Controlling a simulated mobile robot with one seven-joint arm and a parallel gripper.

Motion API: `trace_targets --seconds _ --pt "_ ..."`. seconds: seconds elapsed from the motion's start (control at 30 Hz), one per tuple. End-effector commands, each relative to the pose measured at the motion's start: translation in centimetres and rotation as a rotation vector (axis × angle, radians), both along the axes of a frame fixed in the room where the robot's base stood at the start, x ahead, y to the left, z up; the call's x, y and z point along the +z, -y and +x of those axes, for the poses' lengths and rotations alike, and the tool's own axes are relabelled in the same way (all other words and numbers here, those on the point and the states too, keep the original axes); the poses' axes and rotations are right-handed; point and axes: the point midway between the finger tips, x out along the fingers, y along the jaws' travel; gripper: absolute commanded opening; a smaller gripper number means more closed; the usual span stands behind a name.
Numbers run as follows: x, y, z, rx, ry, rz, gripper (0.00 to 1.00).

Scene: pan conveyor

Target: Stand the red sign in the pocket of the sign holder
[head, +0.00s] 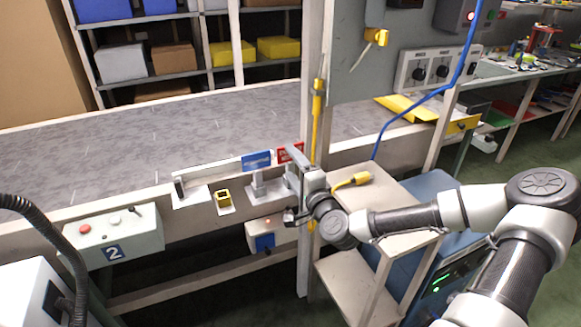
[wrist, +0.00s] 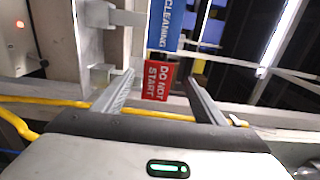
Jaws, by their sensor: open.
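The red sign (head: 290,151) reads "DO NOT START" and stands upright just behind my gripper in the head view. In the wrist view the red sign (wrist: 157,82) shows between my open fingers. My gripper (wrist: 159,77) is open, with a finger on each side of the sign; contact cannot be told. The grey sign holder (head: 266,189) stands on the ledge before the conveyor, with a blue sign (head: 257,161) upright in it, left of the red one. The red sign's lower edge is partly hidden, so I cannot tell whether it sits in the pocket.
The grey conveyor belt (head: 190,125) runs behind. An upright post (head: 317,60) with a yellow cable stands close behind my gripper. A cart (head: 398,204) with a yellow connector (head: 352,181) is at right.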

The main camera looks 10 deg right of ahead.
Motion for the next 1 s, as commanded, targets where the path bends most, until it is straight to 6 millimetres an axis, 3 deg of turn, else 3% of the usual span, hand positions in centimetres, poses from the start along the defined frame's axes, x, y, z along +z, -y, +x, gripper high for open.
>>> trace_targets --seconds 0.27,0.53,0.83,1.0 --pt "-0.2 -0.8 2.1 0.002 0.000 0.000 0.65" --pt "-0.4 -2.0 5.6 0.000 0.000 0.000 0.65" --pt "-0.3 -2.1 6.1 0.001 -0.001 0.000 0.65" --pt "-0.3 -2.1 6.1 0.001 -0.001 0.000 0.36"
